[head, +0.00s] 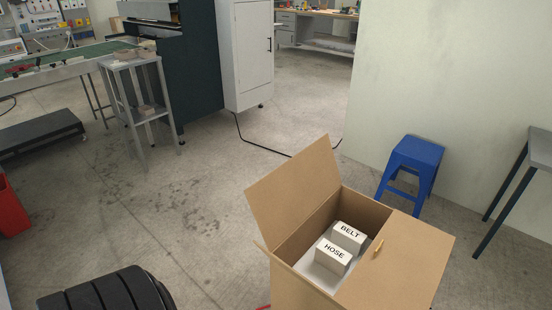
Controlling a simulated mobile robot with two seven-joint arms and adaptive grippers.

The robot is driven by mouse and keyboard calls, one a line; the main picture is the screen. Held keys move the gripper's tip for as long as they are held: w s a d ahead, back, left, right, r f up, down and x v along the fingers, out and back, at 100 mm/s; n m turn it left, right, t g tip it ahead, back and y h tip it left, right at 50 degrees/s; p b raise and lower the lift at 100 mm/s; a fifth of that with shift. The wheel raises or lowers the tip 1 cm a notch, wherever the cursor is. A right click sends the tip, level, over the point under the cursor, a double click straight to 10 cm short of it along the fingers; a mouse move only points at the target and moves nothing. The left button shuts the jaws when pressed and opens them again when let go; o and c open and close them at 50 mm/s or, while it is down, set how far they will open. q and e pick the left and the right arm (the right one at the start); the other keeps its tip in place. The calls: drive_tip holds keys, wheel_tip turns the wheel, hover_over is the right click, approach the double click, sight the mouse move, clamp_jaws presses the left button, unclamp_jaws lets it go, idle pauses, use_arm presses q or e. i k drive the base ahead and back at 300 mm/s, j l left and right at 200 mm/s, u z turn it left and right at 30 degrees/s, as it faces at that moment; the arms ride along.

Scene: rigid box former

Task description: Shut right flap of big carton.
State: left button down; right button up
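The big carton (300,292) is a brown cardboard box at the bottom right of the head view. Its right flap (405,260) lies flat over the right part of the opening, with a small tan tab (378,247) at its inner edge. Its left flap (294,190) stands up, leaning outward. Through the uncovered left part I see two white boxes, marked BELT (350,232) and HOSE (333,254). The carton's lower part is cut off by the frame. Neither of my grippers is in view.
A blue stool (412,165) stands behind the carton near the pale wall (455,90). A grey table (540,148) is at the right edge. A black ribbed object (105,292) is at lower left.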

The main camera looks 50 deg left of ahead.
sight(281, 201)
drive_tip(key=j, duration=0.5)
drive_tip(key=k+j+z, duration=0.1)
drive_tip(key=j, duration=0.35)
drive_tip(key=k+j+z, duration=0.1)
drive_tip(key=j, duration=0.4)
drive_tip(key=k+j, duration=0.1)
drive_tip(key=j, duration=0.35)
drive_tip(key=k+j+z, duration=0.1)
drive_tip(key=j, duration=0.4)
